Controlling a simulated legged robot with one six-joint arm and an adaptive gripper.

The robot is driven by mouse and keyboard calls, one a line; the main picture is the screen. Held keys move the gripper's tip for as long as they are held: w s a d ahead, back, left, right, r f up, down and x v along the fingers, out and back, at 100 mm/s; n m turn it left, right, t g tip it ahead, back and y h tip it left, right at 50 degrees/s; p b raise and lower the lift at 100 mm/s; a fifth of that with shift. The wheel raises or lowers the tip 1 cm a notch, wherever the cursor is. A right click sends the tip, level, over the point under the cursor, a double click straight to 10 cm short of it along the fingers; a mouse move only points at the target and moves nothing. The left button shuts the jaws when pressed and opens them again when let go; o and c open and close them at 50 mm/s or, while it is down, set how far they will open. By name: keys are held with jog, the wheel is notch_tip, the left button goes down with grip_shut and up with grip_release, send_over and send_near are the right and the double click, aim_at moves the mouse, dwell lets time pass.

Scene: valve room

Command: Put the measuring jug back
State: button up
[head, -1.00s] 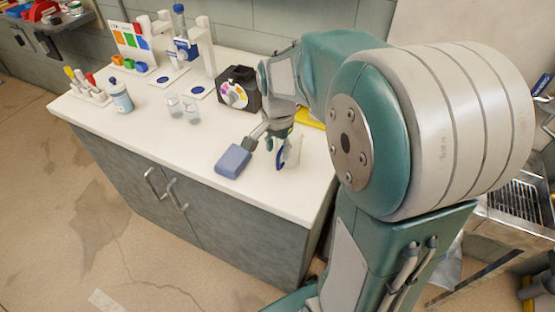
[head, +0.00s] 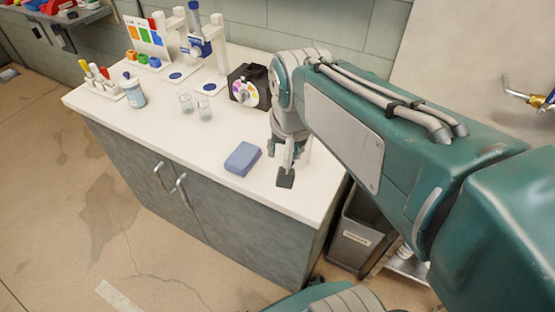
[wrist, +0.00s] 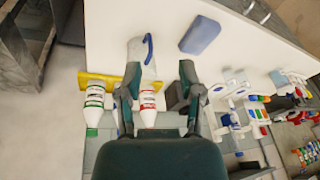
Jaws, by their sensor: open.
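The measuring jug (wrist: 137,60) is pale and see-through with a blue handle, and is on the white counter (wrist: 112,25) in the wrist view. My gripper (wrist: 158,76) is open, with its two dark fingers apart. In that view the jug shows just past the left fingertip, and nothing is clearly held. In the head view my gripper (head: 281,166) points down over the right end of the counter and hides most or all of the jug. Whether a finger touches the jug, I cannot tell.
A blue block (head: 242,158) lies left of my gripper. Two labelled bottles (wrist: 94,105) stand by a yellow strip (wrist: 95,79). The counter's front left is clear.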

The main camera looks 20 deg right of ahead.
jog(key=s+a+n+t, duration=0.2)
jog(key=s+n, duration=0.3)
jog(key=s, duration=0.1)
jog(key=shift+s+a+f, duration=0.25)
jog(key=shift+a+f, duration=0.05)
jog(key=shift+d, duration=0.15)
